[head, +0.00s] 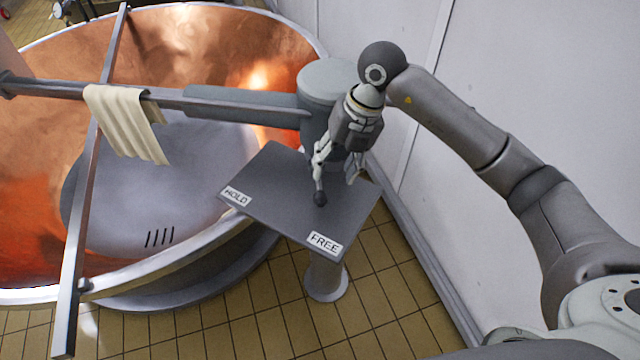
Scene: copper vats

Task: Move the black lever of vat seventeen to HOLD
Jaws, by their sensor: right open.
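The black lever (320,199) shows as a small dark round knob over the grey plate (275,190). The plate has a HOLD label (236,196) at its left end and a FREE label (325,243) at its front right. The knob is nearer to FREE than to HOLD. My right gripper (337,180) is open and points down over the plate, with one finger just above the knob and the other to its right. I cannot tell whether it touches the knob. The lever's shaft is hard to make out. The copper vat (210,45) fills the left. My left gripper is out of view.
A grey beam (225,105) crosses over the vat to a grey column (325,85) behind my right gripper. A cream cloth (125,120) hangs on the beam. A pale wall (530,80) stands at right. Tiled floor (370,300) is clear in front of the plate's pedestal (326,278).

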